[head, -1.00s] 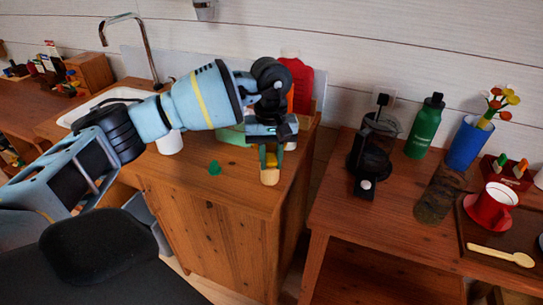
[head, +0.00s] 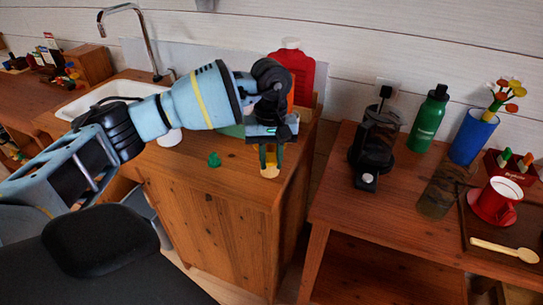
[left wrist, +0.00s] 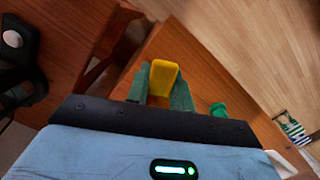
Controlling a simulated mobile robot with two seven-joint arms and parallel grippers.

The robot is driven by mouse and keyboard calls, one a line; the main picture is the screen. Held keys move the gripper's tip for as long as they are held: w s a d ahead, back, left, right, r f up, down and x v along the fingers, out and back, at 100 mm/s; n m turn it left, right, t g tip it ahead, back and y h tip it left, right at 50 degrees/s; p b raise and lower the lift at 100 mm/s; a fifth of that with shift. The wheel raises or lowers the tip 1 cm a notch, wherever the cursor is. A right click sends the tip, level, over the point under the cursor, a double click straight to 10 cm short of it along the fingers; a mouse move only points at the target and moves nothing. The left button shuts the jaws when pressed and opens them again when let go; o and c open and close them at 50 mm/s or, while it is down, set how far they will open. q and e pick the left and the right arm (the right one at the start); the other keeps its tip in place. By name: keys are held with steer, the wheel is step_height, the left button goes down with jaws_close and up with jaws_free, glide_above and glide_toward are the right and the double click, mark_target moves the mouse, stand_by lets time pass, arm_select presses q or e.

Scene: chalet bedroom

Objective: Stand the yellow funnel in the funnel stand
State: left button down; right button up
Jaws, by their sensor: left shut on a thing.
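A yellow piece (head: 269,167), which I take to be the yellow funnel, is between the fingers of my left gripper (head: 270,160). The gripper points down near the front right corner of the wooden counter (head: 195,180). In the left wrist view the yellow piece (left wrist: 164,77) sits between two green fingers (left wrist: 160,88), which are shut on it. I cannot tell whether its lower end touches the counter. A small green object (head: 214,160) stands on the counter to the left of the gripper; I cannot tell whether it is the funnel stand. My right gripper is not in view.
A sink (head: 95,100) lies to the left. Across a gap, the right table holds a coffee press (head: 375,140), green bottle (head: 428,118), blue cup (head: 472,138) and red cup (head: 497,200).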

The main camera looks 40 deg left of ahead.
arm_select(q)
steer(key=shift+f, duration=0.3)
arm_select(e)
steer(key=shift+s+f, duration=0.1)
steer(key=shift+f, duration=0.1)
arm_select(q)
steer(key=c, duration=1.1)
jaws_free()
steer(key=shift+c, duration=0.2)
steer(key=shift+w+r, duration=0.1)
steer(key=shift+r, duration=0.2)
steer(key=r, duration=0.7)
steer(key=shift+w+a+r, duration=0.1)
steer(key=shift+w+a, duration=0.15)
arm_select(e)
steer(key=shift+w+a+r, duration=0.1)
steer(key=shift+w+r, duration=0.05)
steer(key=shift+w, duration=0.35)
